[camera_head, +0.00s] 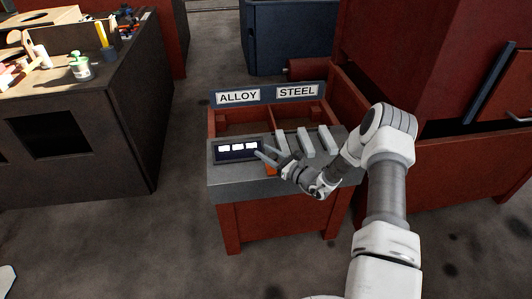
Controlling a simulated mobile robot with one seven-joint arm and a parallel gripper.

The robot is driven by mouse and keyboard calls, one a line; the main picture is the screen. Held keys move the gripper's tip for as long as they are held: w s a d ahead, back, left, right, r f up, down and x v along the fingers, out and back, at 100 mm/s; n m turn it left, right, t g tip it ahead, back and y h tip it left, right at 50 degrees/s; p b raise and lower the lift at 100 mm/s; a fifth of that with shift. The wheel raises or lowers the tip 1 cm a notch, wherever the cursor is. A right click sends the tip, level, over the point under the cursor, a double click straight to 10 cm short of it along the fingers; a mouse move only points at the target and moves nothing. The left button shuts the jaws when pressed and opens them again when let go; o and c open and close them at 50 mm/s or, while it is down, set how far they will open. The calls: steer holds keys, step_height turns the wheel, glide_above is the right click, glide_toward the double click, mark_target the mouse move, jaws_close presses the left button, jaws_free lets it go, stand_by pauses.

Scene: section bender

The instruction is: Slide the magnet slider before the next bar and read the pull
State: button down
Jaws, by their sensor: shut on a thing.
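A red stand with a grey top (223,181) stands in the middle of the view. A dark readout panel (237,151) with several white lit segments sits at its left; the value is too small to read. Grey bars (305,143) lie side by side on the right of the top. A small orange block (270,170), perhaps the magnet slider, shows at my gripper (262,154). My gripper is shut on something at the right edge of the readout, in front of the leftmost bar. My fingers and hand partly hide the orange block and what lies under them.
Behind the bars are two red bins labelled ALLOY (238,97) and STEEL (297,91). A large red machine (400,60) stands close on the right. A dark workbench (110,120) with tools and bottles stands at left. The floor between is clear.

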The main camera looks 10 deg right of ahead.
stand_by(0.8)
steer(key=d, duration=0.6)
steer(key=shift+d+b, duration=0.1)
steer(key=shift+b, duration=0.3)
steer(key=shift+c, duration=2.2)
jaws_free()
steer(key=p+v, duration=0.3)
steer(key=v, duration=1.4)
steer(key=shift+s+p, duration=0.25)
steer(key=shift+p, duration=0.15)
steer(key=shift+r, duration=0.1)
